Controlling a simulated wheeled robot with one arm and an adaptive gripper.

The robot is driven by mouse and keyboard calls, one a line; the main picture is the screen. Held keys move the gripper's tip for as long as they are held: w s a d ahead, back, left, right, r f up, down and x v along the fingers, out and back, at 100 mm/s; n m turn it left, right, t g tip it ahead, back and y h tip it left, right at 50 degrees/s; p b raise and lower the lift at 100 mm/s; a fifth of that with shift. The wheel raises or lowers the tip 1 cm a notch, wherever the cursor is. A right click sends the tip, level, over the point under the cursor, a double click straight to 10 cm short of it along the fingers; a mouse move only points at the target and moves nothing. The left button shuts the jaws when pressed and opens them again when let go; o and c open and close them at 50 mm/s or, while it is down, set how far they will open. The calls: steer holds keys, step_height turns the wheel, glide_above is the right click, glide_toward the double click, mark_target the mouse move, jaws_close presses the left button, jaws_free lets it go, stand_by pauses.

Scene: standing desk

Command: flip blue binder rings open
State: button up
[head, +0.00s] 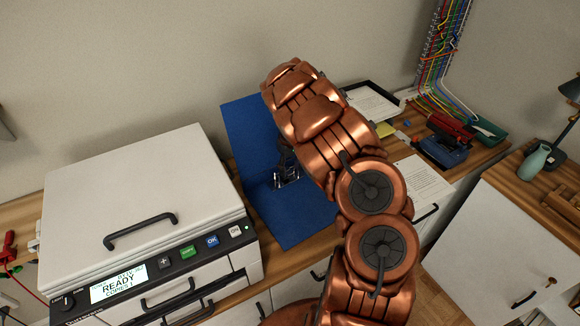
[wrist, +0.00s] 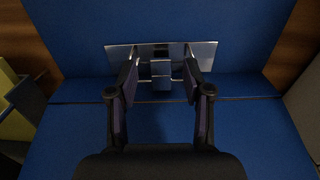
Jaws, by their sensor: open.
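The blue binder (head: 310,216) lies opened flat on the wooden desk, right of the printer; in the wrist view its blue cover (wrist: 70,140) fills most of the picture. Its shiny metal ring mechanism (wrist: 160,52) is mounted on the blue surface at the top middle of the wrist view, and part of it shows in the head view (head: 285,178). My gripper (wrist: 160,70) is open, its two fingers spread on either side of the mechanism's middle. I cannot tell whether the fingers touch it. My arm hides part of the binder in the head view.
A white printer (head: 130,195) stands close on the left. Right of my arm are a paper tray (head: 372,103), a printed sheet (head: 420,180), a blue device (head: 443,150) and colourful cables (head: 440,60). Yellow and dark items (wrist: 18,105) border the binder in the wrist view.

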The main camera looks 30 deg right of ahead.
steer(key=shift+f, duration=0.35)
steer(key=shift+c, duration=0.3)
jaws_close()
